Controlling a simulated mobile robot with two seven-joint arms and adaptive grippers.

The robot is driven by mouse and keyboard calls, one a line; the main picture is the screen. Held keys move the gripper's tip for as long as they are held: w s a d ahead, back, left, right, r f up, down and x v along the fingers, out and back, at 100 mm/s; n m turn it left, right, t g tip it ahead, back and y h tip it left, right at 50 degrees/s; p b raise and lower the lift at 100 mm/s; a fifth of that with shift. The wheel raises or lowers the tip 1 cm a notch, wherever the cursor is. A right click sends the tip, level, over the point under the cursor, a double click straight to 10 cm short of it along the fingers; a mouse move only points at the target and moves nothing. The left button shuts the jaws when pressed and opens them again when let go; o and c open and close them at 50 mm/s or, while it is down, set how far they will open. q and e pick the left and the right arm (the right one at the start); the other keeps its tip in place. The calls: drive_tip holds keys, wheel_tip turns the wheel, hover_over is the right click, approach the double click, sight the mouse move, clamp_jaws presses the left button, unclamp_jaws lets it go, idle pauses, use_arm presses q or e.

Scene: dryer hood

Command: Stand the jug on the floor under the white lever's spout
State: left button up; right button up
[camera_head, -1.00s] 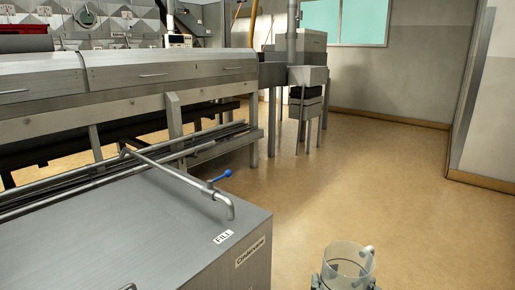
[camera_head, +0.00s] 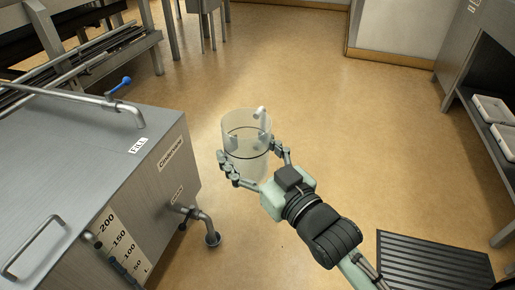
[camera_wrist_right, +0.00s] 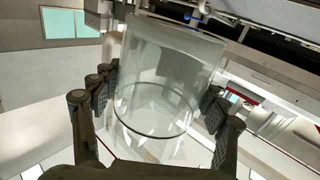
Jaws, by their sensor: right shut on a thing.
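My right gripper (camera_head: 252,168) is shut around the sides of a clear jug (camera_head: 246,132) with a dark ring line and a pale handle at its rim. The jug is roughly upright, held in front of the steel tank. In the right wrist view the jug (camera_wrist_right: 165,85) sits between both fingers. A low bent pipe (camera_head: 202,222) leaves the tank's front face and turns down towards the floor. I cannot make out a white lever on it. A blue lever (camera_head: 121,84) sits on the upper spout (camera_head: 140,118) by the FILL label. My left gripper is not in view.
The steel tank (camera_head: 60,180) with a level scale stands at the left. A dark slatted grate (camera_head: 435,265) lies on the floor at lower right. A shelf with pale trays (camera_head: 492,108) is at the right edge. The floor (camera_head: 350,130) between is clear.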

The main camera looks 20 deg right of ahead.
drive_tip(key=s+a+r+n+g+y, duration=0.1)
drive_tip(key=a+r+n+g+y, duration=0.35)
drive_tip(key=a+r+y, duration=0.3)
drive_tip(key=w+a+f+n+g+y, duration=0.1)
drive_tip(key=a+f+n+g+y, duration=0.3)
drive_tip(key=f+n, duration=0.1)
drive_tip(key=shift+w+a+f+g, duration=0.25)
drive_tip(key=shift+a+f+g, duration=0.05)
drive_tip(key=shift+f+g, duration=0.05)
drive_tip(key=shift+d+n+g+y, duration=0.1)
drive_tip(key=shift+n+g+y, duration=0.15)
drive_tip(key=shift+n+g, duration=0.1)
